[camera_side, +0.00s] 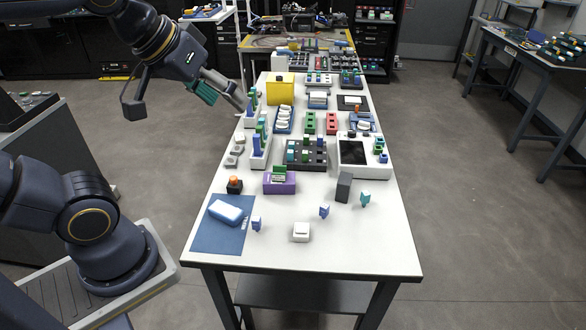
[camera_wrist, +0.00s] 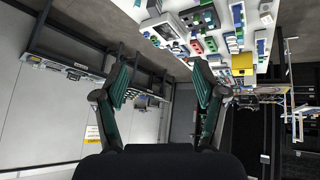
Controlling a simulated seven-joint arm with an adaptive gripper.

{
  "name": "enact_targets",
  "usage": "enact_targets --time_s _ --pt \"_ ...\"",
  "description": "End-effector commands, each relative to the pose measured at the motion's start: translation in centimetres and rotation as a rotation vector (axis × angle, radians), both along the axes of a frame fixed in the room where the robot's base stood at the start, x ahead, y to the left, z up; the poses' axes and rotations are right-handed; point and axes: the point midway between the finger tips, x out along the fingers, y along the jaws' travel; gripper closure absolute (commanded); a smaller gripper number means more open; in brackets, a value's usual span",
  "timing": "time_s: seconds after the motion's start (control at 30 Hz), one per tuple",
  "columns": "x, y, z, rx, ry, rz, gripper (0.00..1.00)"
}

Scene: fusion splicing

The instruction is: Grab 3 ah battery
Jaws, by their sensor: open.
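My gripper (camera_side: 222,93) is open and empty, held in the air at the left side of the white table (camera_side: 330,250), near its far half. In the wrist view my gripper (camera_wrist: 160,66) shows two teal-padded fingers spread wide, with nothing between them. No readable label marks the 3 ah battery, so I cannot tell which object it is. A dark grey upright block (camera_side: 344,187) stands at the right front. A black tray (camera_side: 306,166) with several small coloured pieces lies mid-table. A purple holder (camera_side: 280,188) carries a green piece.
A light blue block (camera_side: 226,210) lies on a blue mat (camera_side: 210,238). Nearby are an orange-topped black button (camera_side: 234,185) and a white box (camera_side: 301,232). A white device (camera_side: 372,170) and yellow box (camera_side: 280,88) stand farther back. The front right table edge is clear.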

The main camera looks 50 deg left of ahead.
Motion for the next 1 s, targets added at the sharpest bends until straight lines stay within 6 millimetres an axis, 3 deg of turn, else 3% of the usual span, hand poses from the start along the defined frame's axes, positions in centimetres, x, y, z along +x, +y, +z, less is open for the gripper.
enact_targets --time_s 0.2,0.33,0.47,0.6,0.7,0.8,0.9,1.0 --pt "8.9 0.9 2.1 -0.135 -0.02 0.168 0.29" --pt "15.7 1.1 0.8 -0.184 0.0 0.264 0.29" --pt "22.4 0.6 -3.3 -0.187 0.038 0.34 0.29" --pt "27.9 -0.7 -10.0 -0.134 0.095 0.377 0.29" --pt "30.0 -1.8 -15.2 -0.069 0.143 0.368 0.29" --pt "30.5 -2.7 -19.9 -0.006 0.2 0.345 0.29" --pt "30.0 -3.3 -23.2 0.037 0.25 0.329 0.29" --pt "29.5 -3.7 -25.1 0.057 0.277 0.318 0.29"
